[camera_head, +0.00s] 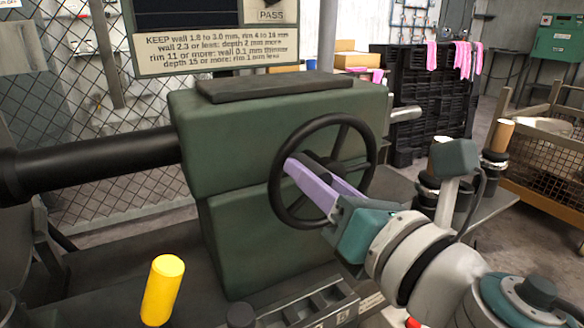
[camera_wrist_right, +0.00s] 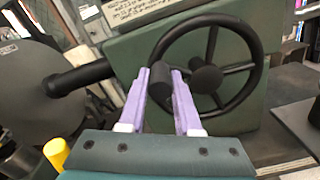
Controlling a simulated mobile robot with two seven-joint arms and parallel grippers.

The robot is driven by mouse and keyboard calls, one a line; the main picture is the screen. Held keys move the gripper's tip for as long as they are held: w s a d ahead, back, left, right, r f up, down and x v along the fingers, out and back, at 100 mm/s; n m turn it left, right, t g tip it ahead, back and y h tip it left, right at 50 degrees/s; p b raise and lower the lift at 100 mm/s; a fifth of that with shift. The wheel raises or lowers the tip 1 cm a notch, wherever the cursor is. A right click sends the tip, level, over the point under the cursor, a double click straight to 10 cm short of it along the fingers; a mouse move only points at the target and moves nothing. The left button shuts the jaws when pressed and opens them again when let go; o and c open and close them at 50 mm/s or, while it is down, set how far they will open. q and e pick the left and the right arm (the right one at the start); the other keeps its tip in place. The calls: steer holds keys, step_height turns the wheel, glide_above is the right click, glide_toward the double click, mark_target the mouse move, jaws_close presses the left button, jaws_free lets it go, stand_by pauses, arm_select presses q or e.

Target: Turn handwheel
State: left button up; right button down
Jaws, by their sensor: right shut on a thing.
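The black handwheel (camera_head: 276,190) with spokes is mounted on the front face of a green machine housing (camera_head: 235,150). It also shows in the right wrist view (camera_wrist_right: 258,60), with its round hub (camera_wrist_right: 206,78) right of my fingers. My right gripper (camera_head: 311,170) has lilac fingers and reaches in from the lower right. In the right wrist view my gripper (camera_wrist_right: 160,76) is shut on the wheel's dark handle (camera_wrist_right: 159,88), at the left side of the rim. The fingers hide part of the handle and rim. My left gripper is not in view.
A dark spindle bar (camera_head: 100,155) runs left from the housing. A yellow knob (camera_head: 162,290) stands at the lower left. A sign (camera_head: 215,50) hangs above. Black crates (camera_head: 430,100) with pink gloves and a wire-sided cart (camera_head: 545,160) stand behind at right.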

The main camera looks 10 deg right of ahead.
steer(key=f+n, duration=0.1)
steer(key=a+f+n+b, duration=0.1)
steer(key=n, duration=0.1)
steer(key=f+n+b, duration=0.1)
steer(key=shift+s+a+f+n, duration=0.1)
steer(key=shift+s+a+n, duration=0.05)
steer(key=shift+s+n, duration=0.15)
step_height(320, 180, down, 2)
steer(key=n+b, duration=0.1)
steer(key=n, duration=0.2)
steer(key=shift+b, duration=0.35)
steer(key=shift+f+n, duration=0.45)
steer(key=shift+n, duration=0.15)
steer(key=shift+f, duration=0.1)
steer(key=c, duration=0.9)
jaws_free()
steer(key=o, duration=0.3)
steer(key=shift+r, duration=0.25)
steer(key=v, duration=1)
steer(key=shift+b, duration=0.35)
